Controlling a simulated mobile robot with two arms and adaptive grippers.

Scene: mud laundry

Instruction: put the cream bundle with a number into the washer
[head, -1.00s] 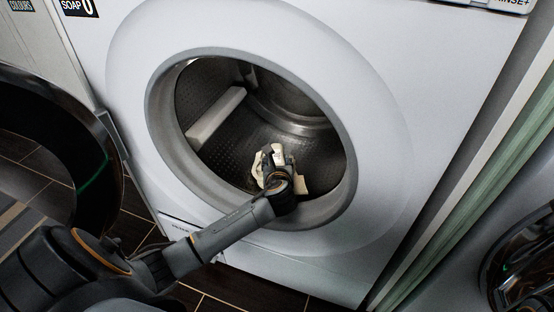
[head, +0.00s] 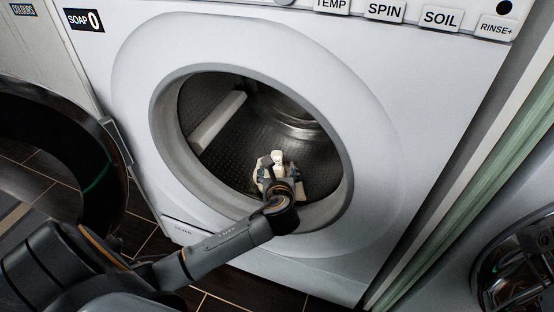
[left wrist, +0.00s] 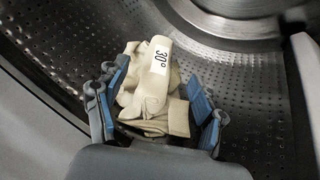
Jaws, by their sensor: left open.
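The cream bundle (left wrist: 150,95) carries a white label reading "30°" and lies on the perforated drum floor in the left wrist view. In the head view the bundle (head: 277,158) shows just inside the drum, partly hidden by my gripper. My left gripper (left wrist: 158,105) is open, its blue-padded fingers on either side of the bundle. In the head view the left gripper (head: 280,178) reaches through the round opening of the white washer (head: 400,120). My right gripper is not in view.
The washer's dark round door (head: 60,150) stands open at the left. A pale paddle (head: 217,121) crosses the drum wall. A second machine's round door (head: 515,265) is at the lower right. Dark tiles cover the floor.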

